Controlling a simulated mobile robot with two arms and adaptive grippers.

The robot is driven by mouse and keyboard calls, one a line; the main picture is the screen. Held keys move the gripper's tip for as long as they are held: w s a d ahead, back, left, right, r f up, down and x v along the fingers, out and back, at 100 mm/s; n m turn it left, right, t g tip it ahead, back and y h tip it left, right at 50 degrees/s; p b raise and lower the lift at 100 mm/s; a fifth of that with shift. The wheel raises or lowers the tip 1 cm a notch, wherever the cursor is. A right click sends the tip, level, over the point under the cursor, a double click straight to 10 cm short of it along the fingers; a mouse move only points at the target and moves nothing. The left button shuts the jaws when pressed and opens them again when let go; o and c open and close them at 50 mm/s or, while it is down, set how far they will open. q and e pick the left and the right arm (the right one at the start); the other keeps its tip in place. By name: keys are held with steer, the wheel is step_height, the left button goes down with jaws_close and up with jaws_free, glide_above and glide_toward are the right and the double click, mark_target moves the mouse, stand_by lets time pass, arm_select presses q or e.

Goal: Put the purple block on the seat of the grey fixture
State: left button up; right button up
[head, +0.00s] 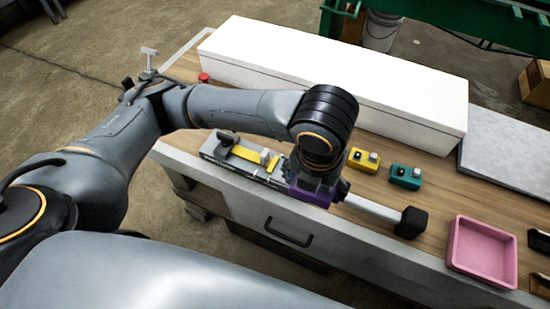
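The purple block (312,196) is at the right end of the long grey fixture (212,150), near the bench's front edge. I cannot tell whether it rests on a seat of the fixture or is held just above it. My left gripper (322,182) points down right over the purple block. Its wrist hides the fingertips, so I cannot see whether they are shut on the block. A yellow strip and a dark clamp-like part sit on the fixture's left part. My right gripper is not in view.
A mallet with a pale handle and black head (411,222) lies just right of the block. Yellow (364,160) and teal (405,176) blocks stand behind it. A pink tray (483,251) is at right. A long white box (330,80) fills the back.

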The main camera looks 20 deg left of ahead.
arm_select(q)
steer(key=w+a+f, duration=0.2)
steer(key=w, duration=0.1)
steer(key=w+a+f+p, duration=0.1)
steer(key=w+a+f, duration=0.1)
steer(key=w+f, duration=0.1)
steer(key=w+a+f, duration=0.2)
steer(key=w+a, duration=0.1)
steer(key=shift+f+p, duration=0.3)
steer(key=shift+f, duration=0.05)
steer(key=shift+w+f, duration=0.1)
steer(key=shift+f, duration=0.1)
steer(key=f, duration=0.1)
steer(key=f+p, duration=0.1)
steer(key=f, duration=0.1)
steer(key=shift+w+a+f, duration=0.25)
steer(key=shift+a+f, duration=0.05)
steer(key=shift+f, duration=0.4)
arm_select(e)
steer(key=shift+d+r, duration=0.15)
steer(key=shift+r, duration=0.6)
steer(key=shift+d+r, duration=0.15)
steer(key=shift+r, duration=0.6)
arm_select(q)
steer(key=o, duration=1.2)
